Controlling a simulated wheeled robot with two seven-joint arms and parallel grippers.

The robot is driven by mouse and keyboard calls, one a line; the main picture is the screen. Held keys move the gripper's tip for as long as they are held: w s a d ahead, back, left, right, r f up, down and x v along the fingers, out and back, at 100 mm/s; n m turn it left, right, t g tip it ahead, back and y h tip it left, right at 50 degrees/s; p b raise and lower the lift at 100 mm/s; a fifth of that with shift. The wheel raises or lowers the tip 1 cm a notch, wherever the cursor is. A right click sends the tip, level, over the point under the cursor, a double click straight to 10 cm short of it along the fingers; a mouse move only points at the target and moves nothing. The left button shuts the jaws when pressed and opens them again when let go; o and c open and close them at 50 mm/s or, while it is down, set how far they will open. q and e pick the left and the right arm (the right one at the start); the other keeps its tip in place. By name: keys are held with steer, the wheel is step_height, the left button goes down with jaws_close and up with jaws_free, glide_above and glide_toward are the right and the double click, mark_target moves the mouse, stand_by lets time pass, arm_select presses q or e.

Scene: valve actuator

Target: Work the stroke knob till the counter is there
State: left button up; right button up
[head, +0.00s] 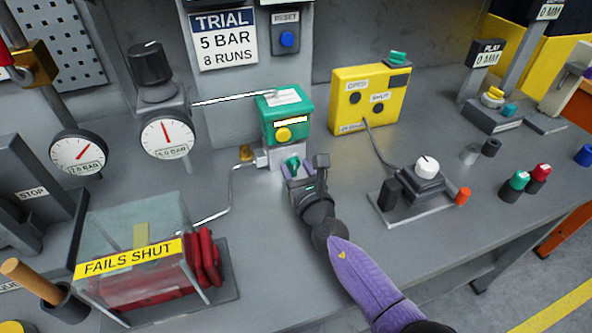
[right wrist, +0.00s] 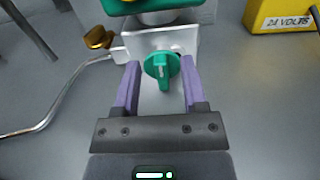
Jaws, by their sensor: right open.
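A green knob (head: 292,163) with a white mark sits low on the front of a metal block, under a green box (head: 284,112) with a yellow button. In the right wrist view the green knob (right wrist: 161,66) stands with its handle pointing down. My right gripper (right wrist: 160,75) is open, its purple fingers on either side of the knob, with gaps showing between. I cannot tell which knob is the stroke knob or which display is the counter. A small display on the green box is too small to read. My left gripper is not in view.
A white-topped knob (head: 426,166) stands on a black base to the right. A yellow box (head: 367,99) and a "PLAY 0 MM" sign (head: 488,54) are behind. Gauges (head: 168,136) and a clear "FAILS SHUT" case (head: 140,245) are left. Bench near the front right is clear.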

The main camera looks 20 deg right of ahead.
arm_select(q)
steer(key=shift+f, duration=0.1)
arm_select(e)
steer(key=shift+w, duration=0.3)
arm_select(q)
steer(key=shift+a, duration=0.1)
arm_select(e)
jaws_close()
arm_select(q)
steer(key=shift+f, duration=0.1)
arm_select(e)
steer(key=shift+m, duration=0.3)
steer(key=m, duration=0.2)
steer(key=m+b, duration=0.1)
steer(key=m, duration=0.1)
steer(key=shift+d+f, duration=0.1)
steer(key=shift+d, duration=0.25)
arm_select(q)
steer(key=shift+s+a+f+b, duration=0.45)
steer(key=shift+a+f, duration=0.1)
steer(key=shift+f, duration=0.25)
arm_select(e)
steer(key=shift+d+m, duration=0.15)
steer(key=shift+m, duration=0.95)
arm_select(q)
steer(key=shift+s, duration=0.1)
